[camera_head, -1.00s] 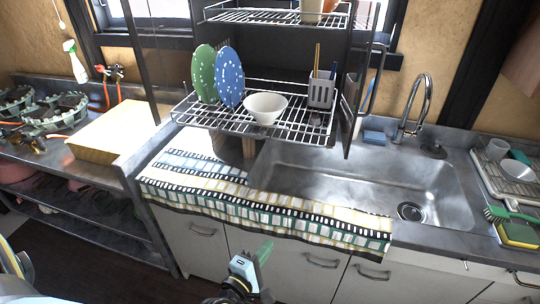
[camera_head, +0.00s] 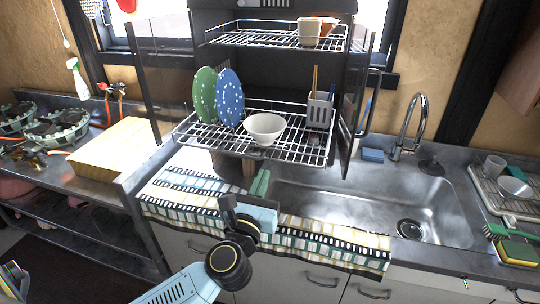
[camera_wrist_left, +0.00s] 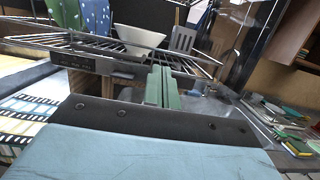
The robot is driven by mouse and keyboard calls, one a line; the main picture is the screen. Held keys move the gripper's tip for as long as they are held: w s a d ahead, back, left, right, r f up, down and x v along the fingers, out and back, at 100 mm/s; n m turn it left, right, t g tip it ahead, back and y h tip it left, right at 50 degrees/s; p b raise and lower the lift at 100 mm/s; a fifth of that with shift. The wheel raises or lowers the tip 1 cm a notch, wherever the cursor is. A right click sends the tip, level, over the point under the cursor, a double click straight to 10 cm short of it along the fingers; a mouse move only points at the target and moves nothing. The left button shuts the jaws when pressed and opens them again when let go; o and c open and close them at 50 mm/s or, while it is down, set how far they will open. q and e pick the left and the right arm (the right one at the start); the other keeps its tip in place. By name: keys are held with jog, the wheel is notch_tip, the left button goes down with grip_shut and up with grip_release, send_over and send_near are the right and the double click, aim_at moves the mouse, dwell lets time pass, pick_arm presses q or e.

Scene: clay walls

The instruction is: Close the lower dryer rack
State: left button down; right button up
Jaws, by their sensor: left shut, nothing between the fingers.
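The lower dryer rack (camera_head: 290,154) is a wire shelf pulled out from the dark dryer cabinet (camera_head: 275,72) above the sink. It holds a green plate (camera_head: 205,95), a blue dotted plate (camera_head: 229,98), a white bowl (camera_head: 265,128) and a grey utensil holder (camera_head: 319,111). My left gripper (camera_head: 261,184) has green fingers, shut and empty, just below and in front of the rack's front edge. In the left wrist view the fingers (camera_wrist_left: 160,87) appear in front of the rack (camera_wrist_left: 105,62); contact cannot be told.
The upper rack (camera_head: 275,40) holds cups. Glass cabinet doors stand open on both sides of the rack, the right one (camera_head: 352,125) close to it. A striped towel (camera_head: 200,192) drapes over the counter edge; the sink (camera_head: 370,195) and faucet (camera_head: 410,125) are at right.

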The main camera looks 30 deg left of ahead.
aim_at(270, 158)
pick_arm(q)
jog(key=x, duration=0.6)
jog(key=shift+w+r+p, duration=0.1)
jog(key=shift+w+p, duration=0.05)
jog(key=shift+p, duration=0.15)
jog(key=shift+w, duration=0.25)
pick_arm(e)
jog(key=shift+r, duration=0.45)
pick_arm(q)
jog(key=shift+w+a, duration=0.1)
pick_arm(e)
jog(key=shift+a, duration=0.15)
